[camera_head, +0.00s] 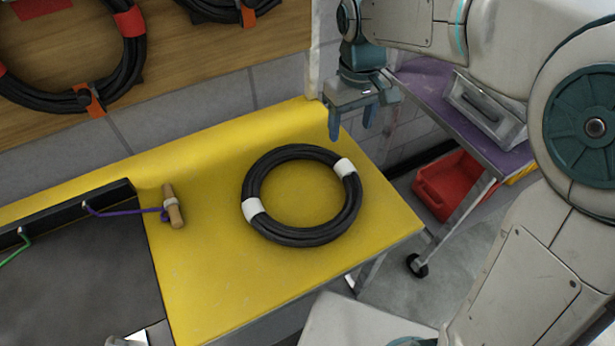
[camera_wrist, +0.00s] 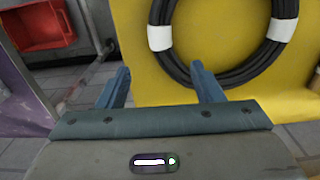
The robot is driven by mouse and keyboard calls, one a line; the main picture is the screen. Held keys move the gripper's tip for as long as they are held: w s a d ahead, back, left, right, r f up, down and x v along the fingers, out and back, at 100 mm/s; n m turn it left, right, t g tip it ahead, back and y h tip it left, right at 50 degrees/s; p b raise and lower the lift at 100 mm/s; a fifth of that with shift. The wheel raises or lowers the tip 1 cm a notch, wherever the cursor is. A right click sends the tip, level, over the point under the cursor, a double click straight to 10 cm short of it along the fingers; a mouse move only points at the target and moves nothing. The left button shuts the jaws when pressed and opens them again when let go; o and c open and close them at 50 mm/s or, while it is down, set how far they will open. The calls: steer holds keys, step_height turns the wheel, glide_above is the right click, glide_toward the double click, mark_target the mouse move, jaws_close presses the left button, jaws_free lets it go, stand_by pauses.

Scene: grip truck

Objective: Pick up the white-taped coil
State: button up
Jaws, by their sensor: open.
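The white-taped coil (camera_head: 302,238) is a black cable ring with two white tape bands. It lies flat on the yellow table top (camera_head: 215,285). It also shows in the wrist view (camera_wrist: 232,77), cut off by the top edge. My gripper (camera_head: 350,130) hangs above the table's back right edge, beyond the coil and apart from it. Its two blue fingers are open with nothing between them. In the wrist view my gripper (camera_wrist: 161,85) has its right fingertip in front of the yellow surface near the coil's lower edge.
A wooden-handled tool (camera_head: 174,208) with a purple cord lies left of the coil, beside a black-edged tray (camera_head: 85,205). A purple cart (camera_head: 435,85) with a grey bin (camera_head: 487,108) and a red bin (camera_head: 450,185) stand right.

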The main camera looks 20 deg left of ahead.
mark_target(344, 165)
steer(key=f, duration=0.8)
steer(key=shift+s+a, duration=0.15)
steer(key=shift+s, duration=0.05)
steer(key=shift+s+f, duration=0.15)
steer(key=shift+f, duration=2.45)
steer(key=shift+r, duration=0.1)
jaws_close()
